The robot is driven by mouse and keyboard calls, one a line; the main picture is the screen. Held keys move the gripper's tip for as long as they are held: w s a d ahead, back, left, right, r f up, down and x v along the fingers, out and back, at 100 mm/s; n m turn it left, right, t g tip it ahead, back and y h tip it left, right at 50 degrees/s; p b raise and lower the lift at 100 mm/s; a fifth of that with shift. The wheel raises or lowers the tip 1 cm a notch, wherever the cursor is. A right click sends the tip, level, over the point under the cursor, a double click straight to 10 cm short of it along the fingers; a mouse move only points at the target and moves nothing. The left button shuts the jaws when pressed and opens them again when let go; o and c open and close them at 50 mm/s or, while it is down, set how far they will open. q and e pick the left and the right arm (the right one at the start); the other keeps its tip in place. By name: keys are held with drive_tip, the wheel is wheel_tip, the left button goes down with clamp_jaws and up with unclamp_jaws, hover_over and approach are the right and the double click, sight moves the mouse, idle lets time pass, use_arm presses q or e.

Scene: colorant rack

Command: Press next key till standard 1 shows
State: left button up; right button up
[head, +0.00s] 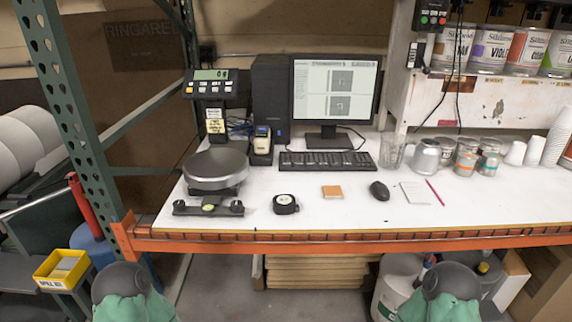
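The monitor (334,92) stands at the back of the bench and is lit. It shows a light page with two grey picture panels and heading text too small to read surely. The black keyboard (328,163) lies in front of it; no single key label can be read. A scale console (211,85) at the left has a lit green display and a few small keys, also unreadable. A small handheld device (262,141) with a lit screen stands in a dark holder beside the computer tower. Neither gripper is in view; only rounded green and dark parts of mine show at the bottom.
A round scale pan (215,165), a black gauge-like puck (286,204), an orange-brown block (332,192), a mouse (379,190) and a notepad (415,193) lie on the white bench. A glass beaker (392,151) and several cans stand right of the keyboard. An orange beam (340,243) edges the bench front.

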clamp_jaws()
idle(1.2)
